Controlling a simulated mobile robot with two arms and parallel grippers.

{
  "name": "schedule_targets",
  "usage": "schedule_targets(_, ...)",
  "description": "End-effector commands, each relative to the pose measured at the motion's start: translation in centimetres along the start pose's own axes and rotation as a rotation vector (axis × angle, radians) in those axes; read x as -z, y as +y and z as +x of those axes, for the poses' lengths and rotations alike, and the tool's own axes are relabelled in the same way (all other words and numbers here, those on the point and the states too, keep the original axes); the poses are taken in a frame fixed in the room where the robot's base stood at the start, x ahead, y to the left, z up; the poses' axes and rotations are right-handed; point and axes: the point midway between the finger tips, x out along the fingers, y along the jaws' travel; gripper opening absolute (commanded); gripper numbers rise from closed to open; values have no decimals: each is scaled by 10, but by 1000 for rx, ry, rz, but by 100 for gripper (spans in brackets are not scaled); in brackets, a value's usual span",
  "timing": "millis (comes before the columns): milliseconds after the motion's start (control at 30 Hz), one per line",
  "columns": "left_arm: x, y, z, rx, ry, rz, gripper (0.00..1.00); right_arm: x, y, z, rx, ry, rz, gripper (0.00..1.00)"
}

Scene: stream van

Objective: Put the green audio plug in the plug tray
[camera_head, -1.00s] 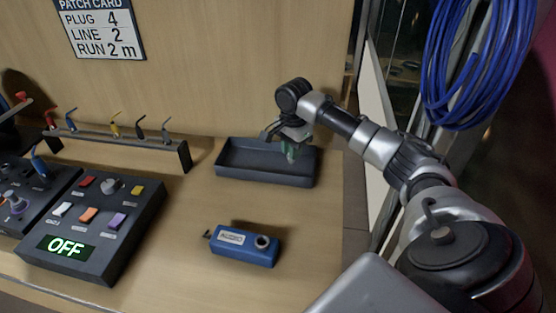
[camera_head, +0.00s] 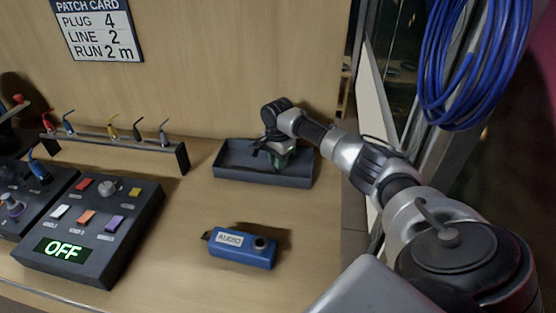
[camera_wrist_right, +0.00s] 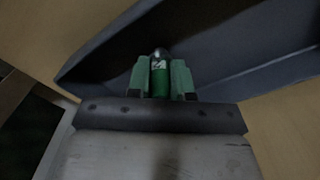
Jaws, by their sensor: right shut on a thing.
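The green audio plug (camera_wrist_right: 159,78) is held between the fingers of my right gripper (camera_wrist_right: 162,80) in the right wrist view, with its rounded grey tip pointing away. In the head view my right gripper (camera_head: 279,158) is over the dark grey plug tray (camera_head: 232,170), low inside its outline. The plug is mostly hidden there behind the fingers. The tray's floor and walls also show in the right wrist view (camera_wrist_right: 225,45). I cannot tell whether the plug touches the tray floor. A small part of a dark arm shows at the far left edge, but no left gripper.
A blue AUDIO box (camera_head: 240,249) lies in front of the tray. A rack (camera_head: 110,145) with several coloured plugs stands to the left, behind a control panel (camera_head: 95,230) reading OFF. Blue cable coils (camera_head: 470,60) hang at right. Bare tabletop lies between panel and tray.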

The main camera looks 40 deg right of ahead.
Motion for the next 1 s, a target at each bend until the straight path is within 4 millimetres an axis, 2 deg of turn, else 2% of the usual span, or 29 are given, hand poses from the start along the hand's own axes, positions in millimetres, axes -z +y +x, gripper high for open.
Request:
schedule_targets(100, 0, 0, -2, 0, 0, 0, 91, 0, 0, 2, -1, 0, 0, 0)
schedule_targets(133, 0, 0, -1, 0, 0, 0, 91, 0, 0, 2, 0, 0, 0, 24)
schedule_targets(300, 0, 0, -1, 0, 0, 1, 91, 0, 0, 2, 0, 0, 0, 47)
schedule_targets(567, 0, 0, 0, -1, 0, 2, 91, 0, 0, 1, 1, 0, 0, 47)
schedule_targets(667, 0, 1, 0, -1, 0, 3, 91, 0, 0, -6, 1, 0, 1, 47)
schedule_targets(767, 0, 1, -1, -1, 0, 3, 91, 1, 0, -22, 3, 0, 1, 47)
schedule_targets(1000, 0, 1, 0, -1, 0, 3, 91, 0, -1, -74, 4, -1, 0, 47)
